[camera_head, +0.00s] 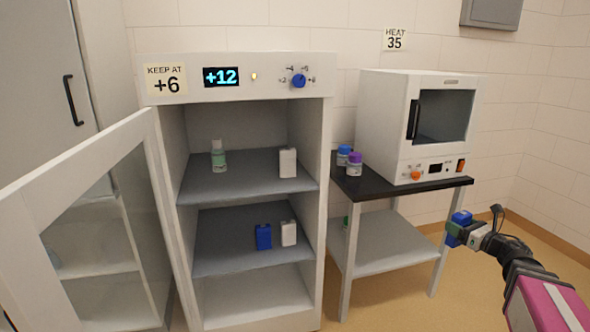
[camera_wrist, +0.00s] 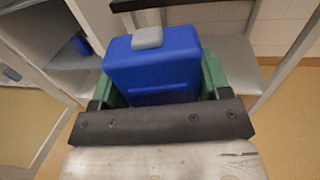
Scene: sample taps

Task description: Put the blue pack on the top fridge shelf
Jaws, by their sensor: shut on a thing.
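My gripper (camera_head: 463,231) is at the right in the head view, in front of the side table. It is shut on a blue pack (camera_wrist: 152,66) with a grey cap, which stands between the green fingers in the wrist view. The held pack also shows in the head view (camera_head: 459,219). The fridge (camera_head: 234,66) stands open at the left. Its top shelf (camera_head: 245,184) holds a green-labelled bottle (camera_head: 218,155) at the left and a white pack (camera_head: 288,163) at the right. The lower shelf (camera_head: 225,258) holds another blue pack (camera_head: 263,237) and a white pack (camera_head: 289,233).
The open glass fridge door (camera_head: 85,180) swings out to the left. A side table (camera_head: 405,190) stands right of the fridge, bearing a small oven (camera_head: 385,130) and two jars, one blue-capped (camera_head: 343,155) and one purple-capped (camera_head: 355,164). The middle of the top shelf is clear.

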